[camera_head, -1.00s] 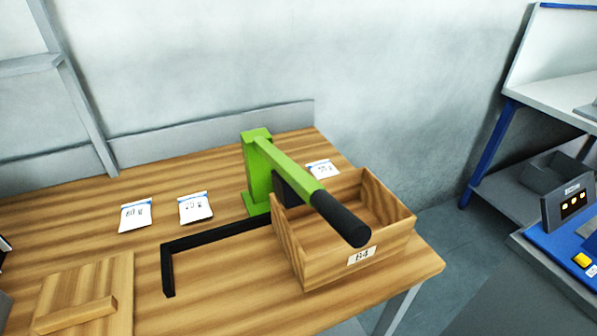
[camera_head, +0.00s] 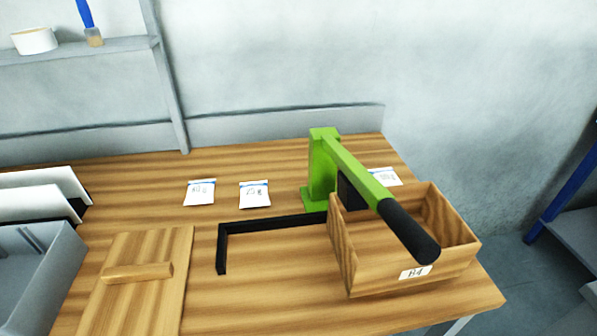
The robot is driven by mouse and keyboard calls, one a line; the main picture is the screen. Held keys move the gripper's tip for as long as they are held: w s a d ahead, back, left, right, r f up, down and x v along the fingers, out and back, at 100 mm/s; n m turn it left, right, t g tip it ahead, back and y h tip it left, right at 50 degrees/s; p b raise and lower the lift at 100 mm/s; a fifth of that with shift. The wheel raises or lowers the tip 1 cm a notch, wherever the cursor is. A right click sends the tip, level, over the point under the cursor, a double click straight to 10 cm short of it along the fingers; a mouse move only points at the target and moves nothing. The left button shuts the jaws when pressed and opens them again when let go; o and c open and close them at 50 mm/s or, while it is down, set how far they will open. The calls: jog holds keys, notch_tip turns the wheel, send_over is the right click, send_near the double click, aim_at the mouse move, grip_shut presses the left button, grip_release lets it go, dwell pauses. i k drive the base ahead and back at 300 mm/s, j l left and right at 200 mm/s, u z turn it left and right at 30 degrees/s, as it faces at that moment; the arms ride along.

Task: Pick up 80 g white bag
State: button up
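Three small white bags with blue top edges and printed labels lie flat on the wooden bench: a left bag (camera_head: 200,192), a middle bag (camera_head: 254,194) and a right bag (camera_head: 385,177). The right bag lies behind the green lever tool and the wooden box, partly covered by the lever. The printed weights are too small to read surely, so I cannot tell which bag is the 80 g one. My gripper is not in view.
A green lever tool (camera_head: 322,170) with a black handle stands beside a wooden box (camera_head: 375,270) labelled B4. A black angled bar (camera_head: 270,226), a wooden board (camera_head: 135,300) with a handle and a grey bin (camera_head: 50,285) share the bench (camera_head: 265,290).

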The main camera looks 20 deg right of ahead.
aim_at(199, 192)
jog(key=i+j+z, duration=0.15)
jog(key=z, duration=0.15)
jog(key=i+j+z, duration=0.1)
jog(key=j+z, duration=0.45)
jog(key=j, duration=0.2)
jog(key=i+j+u, duration=0.25)
jog(key=k+l+z, duration=0.15)
jog(key=z, duration=0.2)
jog(key=l, duration=0.1)
